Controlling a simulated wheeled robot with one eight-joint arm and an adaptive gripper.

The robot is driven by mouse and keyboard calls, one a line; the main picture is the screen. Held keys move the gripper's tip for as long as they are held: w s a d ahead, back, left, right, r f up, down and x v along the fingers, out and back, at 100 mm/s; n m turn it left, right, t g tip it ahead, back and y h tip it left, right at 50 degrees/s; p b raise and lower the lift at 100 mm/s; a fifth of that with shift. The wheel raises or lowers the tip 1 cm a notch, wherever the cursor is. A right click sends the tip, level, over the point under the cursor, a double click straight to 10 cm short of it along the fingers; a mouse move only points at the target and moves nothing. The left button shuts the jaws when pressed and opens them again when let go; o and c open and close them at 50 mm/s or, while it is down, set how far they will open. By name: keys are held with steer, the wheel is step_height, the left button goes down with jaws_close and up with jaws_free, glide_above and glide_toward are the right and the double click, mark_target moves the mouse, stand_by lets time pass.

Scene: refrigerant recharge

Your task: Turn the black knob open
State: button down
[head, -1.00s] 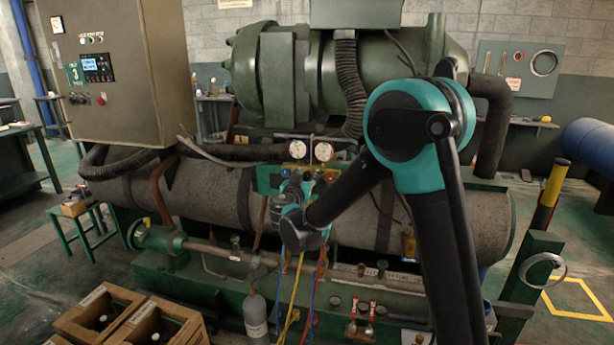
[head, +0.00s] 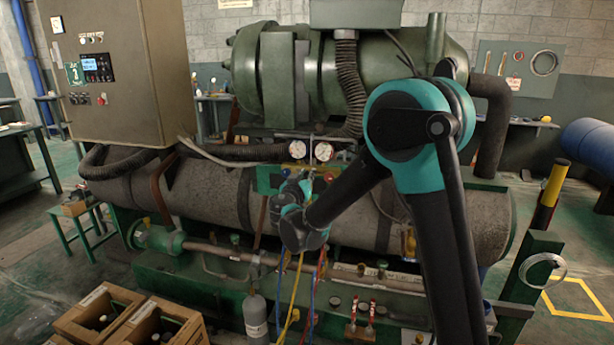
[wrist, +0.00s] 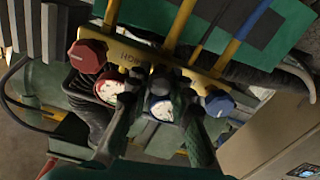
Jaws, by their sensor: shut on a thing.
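The manifold (wrist: 185,66) is a brass-coloured bar with a red knob (wrist: 88,57) at one end and a blue knob (wrist: 218,103) at the other. A red-rimmed gauge (wrist: 110,88) and a blue-rimmed gauge (wrist: 161,107) show behind my fingers. My gripper (wrist: 155,84) reaches to the middle of the bar, with its fingertips shut on a dark part there, which I take to be the black knob. The fingers and shadow hide most of it, so its angle cannot be told. In the head view my wrist covers the knob and part of the green manifold panel (head: 268,179).
Yellow, blue and red hoses (head: 291,298) hang below the manifold, close to my wrist. A grey cylinder (head: 255,316) stands beneath. Wooden crates (head: 100,312) are at lower left. A large grey tank (head: 205,200) lies behind the manifold.

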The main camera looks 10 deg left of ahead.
steer(key=n, duration=0.9)
steer(key=shift+a, duration=0.1)
steer(key=n, duration=0.4)
steer(key=shift+f+n, duration=0.1)
steer(key=shift+n, duration=2.4)
steer(key=c, duration=1.3)
jaws_free()
steer(key=shift+s, duration=0.15)
